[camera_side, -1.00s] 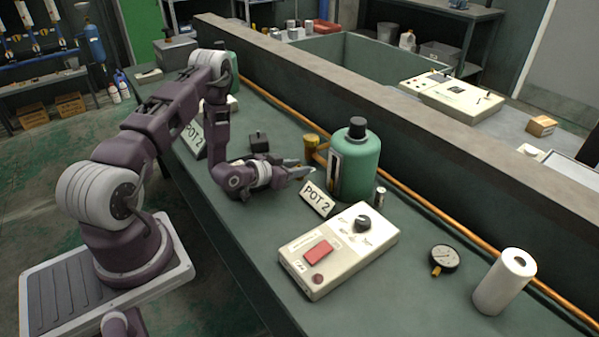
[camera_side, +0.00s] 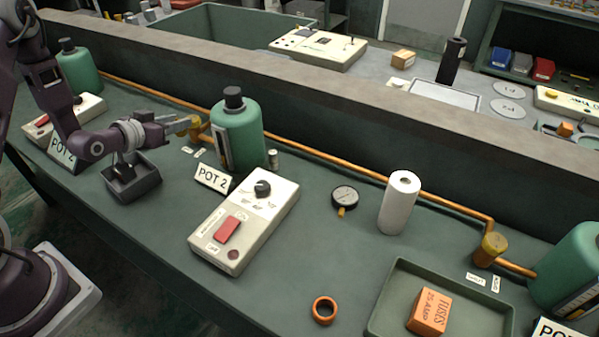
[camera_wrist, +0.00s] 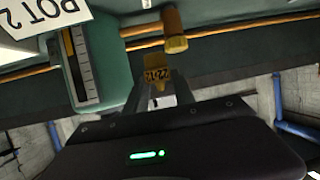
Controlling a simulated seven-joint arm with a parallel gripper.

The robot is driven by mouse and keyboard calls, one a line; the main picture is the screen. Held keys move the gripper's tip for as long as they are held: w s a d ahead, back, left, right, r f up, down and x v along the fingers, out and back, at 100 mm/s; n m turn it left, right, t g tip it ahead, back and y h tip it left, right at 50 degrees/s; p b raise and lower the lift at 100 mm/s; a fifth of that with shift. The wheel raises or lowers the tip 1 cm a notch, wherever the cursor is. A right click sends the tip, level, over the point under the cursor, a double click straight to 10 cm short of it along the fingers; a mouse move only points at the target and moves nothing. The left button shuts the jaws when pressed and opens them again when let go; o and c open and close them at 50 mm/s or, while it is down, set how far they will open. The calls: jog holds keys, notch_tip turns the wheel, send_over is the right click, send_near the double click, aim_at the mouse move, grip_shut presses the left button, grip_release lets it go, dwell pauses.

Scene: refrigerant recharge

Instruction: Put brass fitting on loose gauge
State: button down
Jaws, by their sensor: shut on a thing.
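The loose gauge (camera_side: 344,197) is a round black-rimmed dial with a short brass stem, lying on the green bench right of the control box in the side view. In the wrist view my gripper (camera_wrist: 160,92) is shut on a small brass fitting (camera_wrist: 157,76) with dark printed marks. The fitting's lower part is hidden by the fingers. A brass cylinder on the copper pipe (camera_wrist: 174,30) shows just beyond it; whether they touch is unclear.
A green bottle (camera_side: 238,134), a POT 2 sign (camera_side: 212,178) and a control box (camera_side: 245,222) stand between my gripper and the gauge. A white roll (camera_side: 399,203) is right of the gauge. An orange ring (camera_side: 324,310) and a tray (camera_side: 385,309) are nearer.

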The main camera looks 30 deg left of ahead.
notch_tip(320, 180, up, 14)
jog(key=m+h, duration=0.6)
jog(key=h, duration=0.1)
send_over(341, 199)
jog(key=shift+g, duration=0.4)
notch_tip(341, 199, down, 21)
jog(key=shift+f, duration=0.2)
jog(key=shift+f, duration=0.1)
jog(key=c, duration=1.1)
grip_release()
jog(key=shift+o, duration=0.2)
